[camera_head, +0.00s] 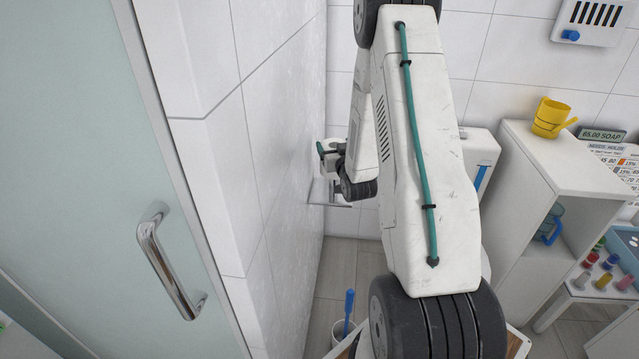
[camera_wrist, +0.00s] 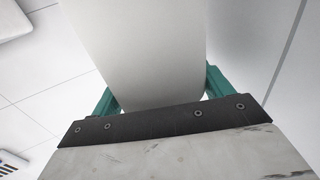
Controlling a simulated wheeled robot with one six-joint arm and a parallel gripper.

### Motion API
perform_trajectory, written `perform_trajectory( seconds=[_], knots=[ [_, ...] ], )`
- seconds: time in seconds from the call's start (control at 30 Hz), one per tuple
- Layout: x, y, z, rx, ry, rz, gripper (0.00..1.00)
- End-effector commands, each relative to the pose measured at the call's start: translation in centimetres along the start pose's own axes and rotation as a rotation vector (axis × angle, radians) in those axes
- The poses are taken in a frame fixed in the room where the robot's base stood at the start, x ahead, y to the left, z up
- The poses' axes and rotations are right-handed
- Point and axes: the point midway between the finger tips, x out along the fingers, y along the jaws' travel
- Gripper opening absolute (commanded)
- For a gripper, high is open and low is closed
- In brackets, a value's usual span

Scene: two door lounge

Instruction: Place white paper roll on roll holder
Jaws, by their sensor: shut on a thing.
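The white paper roll (camera_wrist: 140,45) fills the upper middle of the wrist view, between the teal fingers of my gripper (camera_wrist: 160,92). My gripper is shut on it. In the head view my gripper (camera_head: 328,150) is beside the tiled wall, at the far end of my arm, and my arm hides most of it and of the roll. The roll holder (camera_head: 328,197) looks like a thin metal bracket on that wall, just below my gripper. Whether the roll touches the holder cannot be told.
A glass door with a metal handle (camera_head: 165,262) is at the left. A white shelf (camera_head: 570,165) with a yellow cup (camera_head: 551,117) stands at the right. A bucket with a blue-handled brush (camera_head: 348,305) is on the floor near my arm's base. A white toilet tank (camera_head: 480,150) is behind my arm.

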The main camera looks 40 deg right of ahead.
Motion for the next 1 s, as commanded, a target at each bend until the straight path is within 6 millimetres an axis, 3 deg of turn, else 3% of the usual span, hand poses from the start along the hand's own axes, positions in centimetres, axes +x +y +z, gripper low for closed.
perform_trajectory(
  seconds=[0.1, 0.53, 0.97, 1.0],
  knots=[
    [0.0, 0.0, 2.4, 0.0, -0.003, 0.0, 0.54],
    [0.0, -0.1, 7.6, 0.001, -0.002, -0.001, 0.54],
    [0.0, -0.2, 8.2, 0.0, 0.0, -0.003, 0.54],
    [0.0, -0.2, 8.3, 0.0, 0.0, -0.003, 0.81]
  ],
)
